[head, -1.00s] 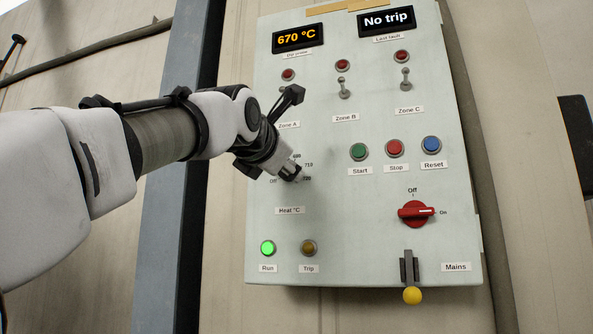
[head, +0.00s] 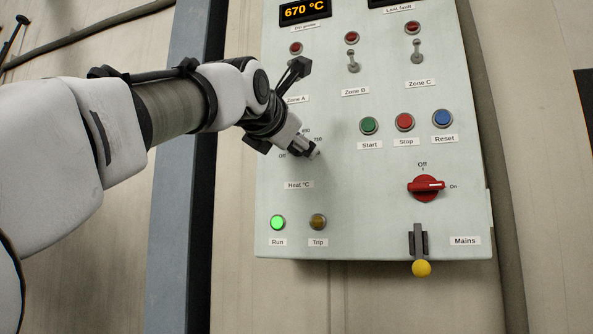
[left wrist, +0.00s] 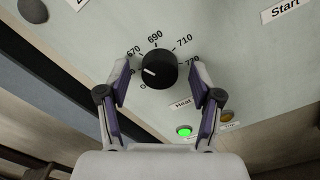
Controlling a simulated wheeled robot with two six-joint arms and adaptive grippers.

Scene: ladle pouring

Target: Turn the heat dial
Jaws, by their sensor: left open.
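The heat dial (left wrist: 158,68) is a round black knob with a white pointer mark, seen in the left wrist view. The pointer faces left, between the partly hidden lowest mark and 670. My left gripper (left wrist: 159,82) is open, with one finger on each side of the dial; I cannot tell whether the fingers touch it. In the head view the left gripper (head: 312,152) is at the dial's place and mostly hides it, above the "Heat °C" label (head: 299,184). The orange display (head: 305,10) reads 670 °C. My right gripper is not in view.
The pale panel (head: 345,215) also carries Start, Stop and Reset buttons (head: 405,122), toggle switches (head: 353,61), a red rotary switch (head: 426,187) at On, and a yellow-knobbed Mains lever (head: 421,267). The green Run lamp (head: 277,222) is lit; the Trip lamp (head: 318,222) is dim.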

